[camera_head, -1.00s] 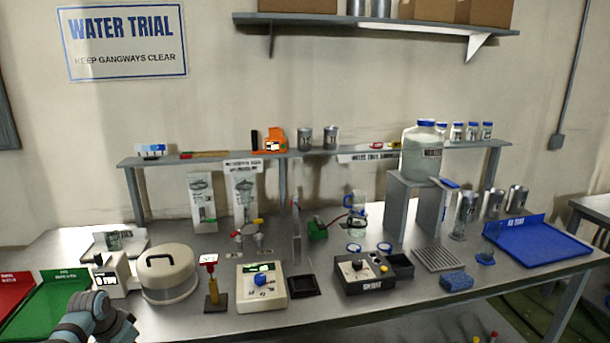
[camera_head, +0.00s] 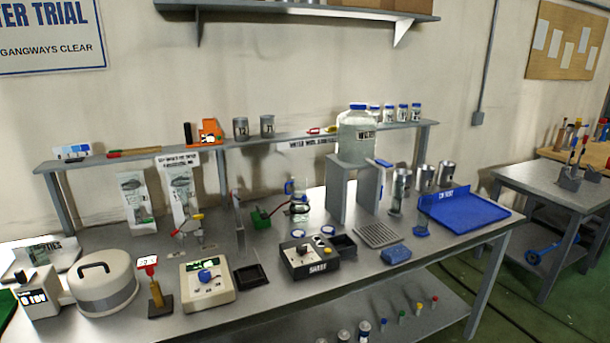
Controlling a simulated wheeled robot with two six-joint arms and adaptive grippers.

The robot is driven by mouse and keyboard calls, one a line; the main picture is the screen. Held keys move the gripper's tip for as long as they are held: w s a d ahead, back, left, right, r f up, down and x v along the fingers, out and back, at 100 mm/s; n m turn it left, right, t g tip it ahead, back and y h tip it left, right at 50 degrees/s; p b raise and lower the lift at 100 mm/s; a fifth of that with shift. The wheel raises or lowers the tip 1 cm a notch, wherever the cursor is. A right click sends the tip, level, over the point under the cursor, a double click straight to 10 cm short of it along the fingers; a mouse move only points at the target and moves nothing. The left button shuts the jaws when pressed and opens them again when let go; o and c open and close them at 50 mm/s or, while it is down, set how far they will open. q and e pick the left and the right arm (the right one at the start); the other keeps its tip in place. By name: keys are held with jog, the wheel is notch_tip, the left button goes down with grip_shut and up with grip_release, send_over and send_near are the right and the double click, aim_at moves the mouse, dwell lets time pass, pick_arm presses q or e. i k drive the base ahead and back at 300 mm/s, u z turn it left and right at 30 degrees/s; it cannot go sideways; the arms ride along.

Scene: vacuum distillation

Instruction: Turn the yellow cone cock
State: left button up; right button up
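A small yellow lever (camera_head: 176,233) shows at the metal fitting on the back left of the bench, close to a red lever (camera_head: 197,217). It is too small to tell whether it is a cone cock or how it is turned. A yellow knob (camera_head: 327,231) also shows on top of the black control box (camera_head: 308,262) mid-bench. Neither of my grippers is in view, and nothing is touching these parts.
The cream box with a blue knob (camera_head: 207,276), the white lidded pot (camera_head: 103,283) and a brass stand (camera_head: 157,295) line the front left. A blue tray (camera_head: 465,212) lies at the right. A large glass jar (camera_head: 357,133) stands on a grey stand (camera_head: 340,187).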

aim_at(198, 216)
jog(key=u, duration=0.45)
jog(key=k, duration=0.6)
jog(key=u, duration=1.15)
jog(key=i, duration=1.5)
jog(key=z, duration=1.05)
jog(key=i, duration=0.25)
jog(key=z, duration=0.1)
